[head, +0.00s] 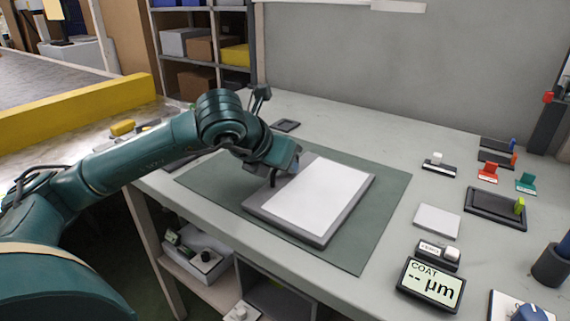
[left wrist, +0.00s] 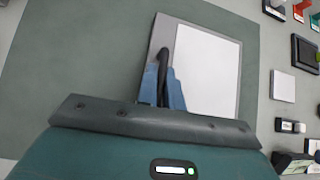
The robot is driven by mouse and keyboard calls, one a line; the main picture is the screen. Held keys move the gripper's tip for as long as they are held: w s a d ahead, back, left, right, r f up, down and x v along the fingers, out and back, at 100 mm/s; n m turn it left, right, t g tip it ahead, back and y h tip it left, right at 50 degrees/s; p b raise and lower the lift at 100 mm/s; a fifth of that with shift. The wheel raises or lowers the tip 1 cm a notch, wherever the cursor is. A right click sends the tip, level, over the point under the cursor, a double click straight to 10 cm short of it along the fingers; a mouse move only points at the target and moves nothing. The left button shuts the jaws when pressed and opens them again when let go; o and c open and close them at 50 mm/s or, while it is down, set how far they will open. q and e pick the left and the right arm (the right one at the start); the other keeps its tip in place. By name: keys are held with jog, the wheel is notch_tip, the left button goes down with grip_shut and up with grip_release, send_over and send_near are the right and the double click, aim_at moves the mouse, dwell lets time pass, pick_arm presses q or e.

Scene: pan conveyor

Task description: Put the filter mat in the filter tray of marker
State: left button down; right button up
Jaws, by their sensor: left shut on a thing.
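My left gripper (head: 273,178) is over the left edge of a flat grey panel with a white sheet (head: 318,195). Its blue fingers (left wrist: 163,88) are shut on a slim black piece (left wrist: 165,62); I cannot tell whether that piece is part of the panel. The sheet also shows in the left wrist view (left wrist: 208,72). A small pale square (head: 437,221) lies flat on the right; I cannot tell which of these is the filter mat. A dark tray (head: 485,206) with a yellow-green marker (head: 519,205) lies right of the square. My right gripper is not in view.
The panel lies on a dark green mat (head: 376,225). Small dark trays with blue (head: 513,144) and orange (head: 514,160) markers are at the back right, near red (head: 488,173) and green (head: 526,183) stands. A display (head: 431,285) stands at the front right.

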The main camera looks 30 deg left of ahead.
pick_arm(q)
jog(key=c, duration=1.5)
grip_release()
jog(key=shift+c, duration=0.2)
